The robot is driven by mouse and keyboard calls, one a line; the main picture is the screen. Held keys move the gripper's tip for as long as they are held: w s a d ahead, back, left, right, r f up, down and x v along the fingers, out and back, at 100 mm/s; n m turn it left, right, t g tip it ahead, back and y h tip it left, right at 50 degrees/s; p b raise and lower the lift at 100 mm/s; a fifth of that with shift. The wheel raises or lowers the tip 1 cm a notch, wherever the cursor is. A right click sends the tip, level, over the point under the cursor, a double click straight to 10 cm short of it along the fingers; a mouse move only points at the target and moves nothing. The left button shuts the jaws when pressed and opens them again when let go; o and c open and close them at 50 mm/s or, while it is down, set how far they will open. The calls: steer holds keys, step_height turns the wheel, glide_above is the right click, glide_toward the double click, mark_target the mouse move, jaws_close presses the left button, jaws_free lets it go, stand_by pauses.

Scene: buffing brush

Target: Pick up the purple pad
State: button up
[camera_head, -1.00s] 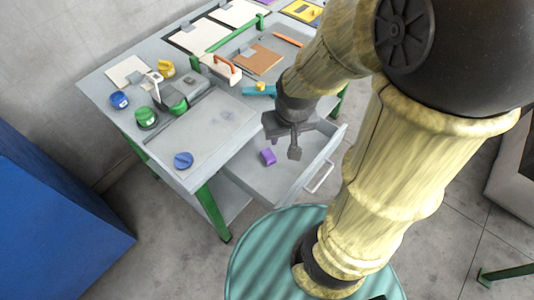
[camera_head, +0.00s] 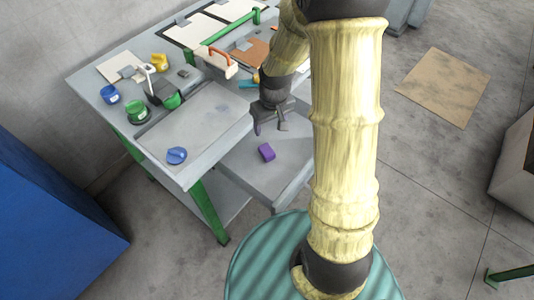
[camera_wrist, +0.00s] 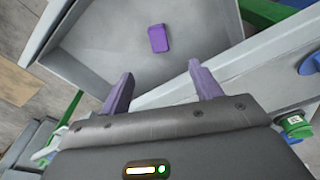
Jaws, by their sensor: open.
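The purple pad (camera_head: 266,152) is a small block lying on the bottom of the open grey drawer (camera_head: 245,166) under the workbench. In the wrist view the purple pad (camera_wrist: 158,38) lies beyond the fingertips, a little left of the middle, clear of the drawer walls. My gripper (camera_head: 270,129) is above the drawer, a little beyond the pad in the head view. In the wrist view the two fingers of my gripper (camera_wrist: 160,75) stand wide apart with nothing between them. The drawer's right part is hidden behind my arm in the head view.
The bench edge lies close to the drawer. A blue cabinet (camera_head: 50,215) stands at left. The drawer floor around the pad is clear.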

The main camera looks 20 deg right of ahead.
steer(key=shift+f, duration=0.1)
glide_above(267, 150)
steer(key=s, duration=0.1)
steer(key=f, duration=1.1)
steer(key=shift+s+f, duration=0.2)
steer(key=shift+f, duration=0.15)
steer(key=shift+a+f, duration=0.1)
steer(key=shift+s, duration=0.1)
steer(key=shift+w+f+p, duration=0.1)
steer(key=shift+w+f, duration=0.15)
steer(key=shift+f, duration=0.6)
steer(key=shift+w+f+p, duration=0.1)
steer(key=shift+w+f, duration=0.1)
steer(key=shift+f, duration=0.65)
steer(key=shift+w+f+p, duration=0.1)
steer(key=shift+w+f, duration=0.15)
steer(key=shift+f, duration=0.6)
steer(key=c, duration=1.1)
steer(key=shift+r, duration=0.1)
steer(key=shift+c, duration=0.2)
